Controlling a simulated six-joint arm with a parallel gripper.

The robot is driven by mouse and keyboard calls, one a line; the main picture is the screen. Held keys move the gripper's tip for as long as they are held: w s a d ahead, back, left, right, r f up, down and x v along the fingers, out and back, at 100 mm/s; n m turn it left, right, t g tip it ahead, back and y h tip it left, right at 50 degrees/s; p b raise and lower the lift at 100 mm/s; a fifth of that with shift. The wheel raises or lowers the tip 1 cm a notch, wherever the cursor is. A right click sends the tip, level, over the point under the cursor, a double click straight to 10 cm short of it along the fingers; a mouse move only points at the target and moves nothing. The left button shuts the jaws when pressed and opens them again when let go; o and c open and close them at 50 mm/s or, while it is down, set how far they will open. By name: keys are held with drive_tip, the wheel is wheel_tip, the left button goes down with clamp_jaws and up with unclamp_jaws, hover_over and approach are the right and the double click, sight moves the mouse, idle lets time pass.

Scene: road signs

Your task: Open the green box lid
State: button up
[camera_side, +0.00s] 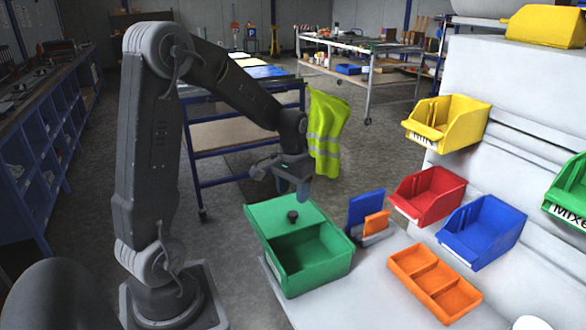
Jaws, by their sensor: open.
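The green box (318,279) stands on the pale worktop, in front of my arm's reach. Its green lid (270,216) has a dark round knob (292,216) and lies over the back left part of the box. The front right part of the box is uncovered, and the inside I can see looks empty. My gripper (303,196) is open and points down just above the lid, a little behind and above the knob. It looks apart from the knob, with nothing between its fingers.
A blue plate (366,207) and an orange plate (376,223) stand in a grey holder right of the box. An orange divided tray (434,283) lies at front right. Red (428,194), blue (483,231) and yellow (447,121) bins are at the right.

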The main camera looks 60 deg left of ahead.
wheel_tip(320, 180, up, 7)
idle(0.3)
drive_tip(key=shift+r, duration=0.1)
drive_tip(key=s+d+r+m+t, duration=0.2)
drive_tip(key=s+d, duration=0.4)
drive_tip(key=d, duration=0.3)
drive_tip(key=s+d+r+m+t, duration=0.2)
drive_tip(key=s+d, duration=0.4)
drive_tip(key=d, duration=0.3)
drive_tip(key=shift+s+d+r+m+t, duration=0.25)
drive_tip(key=shift+s+r+t, duration=0.2)
drive_tip(key=shift+t, duration=0.35)
